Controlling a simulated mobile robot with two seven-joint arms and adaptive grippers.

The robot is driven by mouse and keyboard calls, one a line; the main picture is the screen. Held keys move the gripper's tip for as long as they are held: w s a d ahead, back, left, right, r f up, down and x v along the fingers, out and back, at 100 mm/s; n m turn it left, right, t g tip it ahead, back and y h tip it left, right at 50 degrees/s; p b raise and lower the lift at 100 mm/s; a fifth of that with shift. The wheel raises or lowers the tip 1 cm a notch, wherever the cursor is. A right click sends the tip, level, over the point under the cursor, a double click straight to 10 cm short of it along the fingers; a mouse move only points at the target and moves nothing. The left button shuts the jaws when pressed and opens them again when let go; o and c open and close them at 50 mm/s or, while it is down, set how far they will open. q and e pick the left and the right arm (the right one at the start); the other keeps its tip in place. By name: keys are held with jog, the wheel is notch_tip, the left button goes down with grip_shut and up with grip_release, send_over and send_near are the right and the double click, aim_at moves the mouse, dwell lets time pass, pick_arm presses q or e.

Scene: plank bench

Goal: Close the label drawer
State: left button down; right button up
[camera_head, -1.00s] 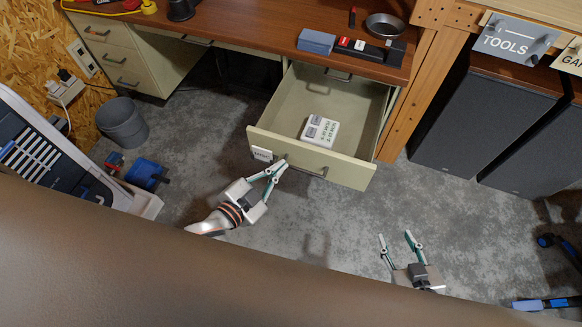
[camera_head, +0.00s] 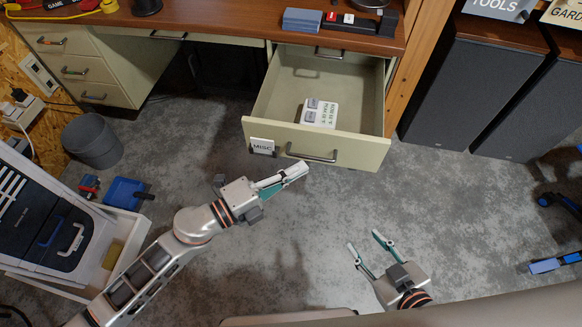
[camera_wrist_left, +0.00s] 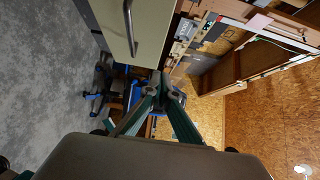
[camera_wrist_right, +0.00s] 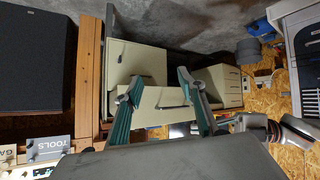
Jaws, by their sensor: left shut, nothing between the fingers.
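The cream drawer (camera_head: 362,150) under the right end of the desk is pulled out. Its front has a dark bar handle (camera_head: 312,155) and a white label (camera_head: 262,146) reading MISC. A white pack with printed text (camera_head: 320,113) lies inside. My left gripper (camera_head: 303,168) is shut and empty, just in front of the drawer front below the handle; I cannot tell if it touches. The left wrist view shows its closed fingers (camera_wrist_left: 160,80) beside the drawer front (camera_wrist_left: 150,25). My right gripper (camera_head: 363,240) is open and empty, lower right, away from the drawer.
The wooden desk top (camera_head: 230,22) holds a blue block (camera_head: 302,20) and a dark tray. A wooden post and dark cabinet (camera_head: 465,85) stand right of the drawer. A grey bin (camera_head: 92,142) and blue-and-white case (camera_head: 45,225) stand left. The floor before the drawer is clear.

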aim_at(337, 136)
pick_arm(q)
jog(key=w+d+b, duration=0.1)
jog(key=w+d, duration=0.6)
jog(key=shift+f, duration=0.15)
jog(key=shift+w, duration=0.1)
pick_arm(e)
jog(key=shift+a, duration=0.25)
pick_arm(q)
jog(key=shift+d, duration=0.1)
pick_arm(e)
jog(key=shift+f, duration=0.1)
